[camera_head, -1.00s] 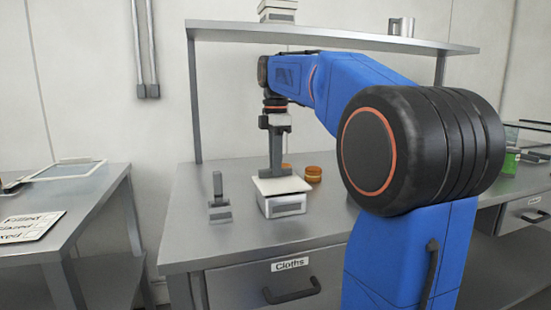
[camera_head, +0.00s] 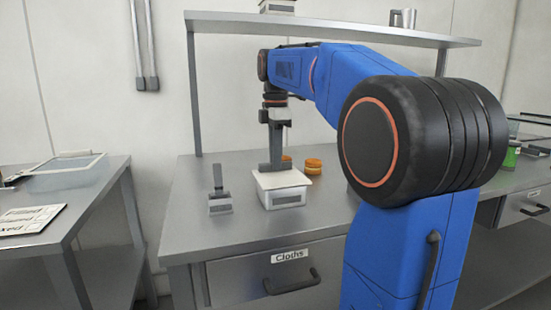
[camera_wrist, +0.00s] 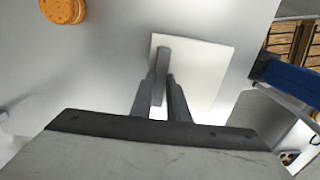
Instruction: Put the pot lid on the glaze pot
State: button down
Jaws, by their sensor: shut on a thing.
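The pot lid (camera_head: 296,178) is a flat, pale square plate with a grey upright handle. My gripper (camera_head: 276,166) points down and is shut on this handle. In the wrist view the lid (camera_wrist: 208,82) lies beyond my gripper (camera_wrist: 162,88), the handle between its fingers. A white box-shaped pot with a grey label (camera_head: 286,198), seemingly the glaze pot, is directly under the lid in the head view. The lid covers its top and overhangs; I cannot tell whether they touch. The pot is hidden in the wrist view.
A small grey labelled block with an upright post (camera_head: 219,197) stands left of the pot. Orange round items (camera_head: 313,166) sit behind it to the right. A shelf (camera_head: 330,29) spans the back above the bench (camera_head: 200,238). The front left of the bench is clear.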

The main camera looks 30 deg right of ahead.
jog(key=shift+f, duration=0.25)
jog(key=c, duration=1.2)
grip_release()
jog(key=shift+o, duration=0.2)
jog(key=shift+r, duration=3.5)
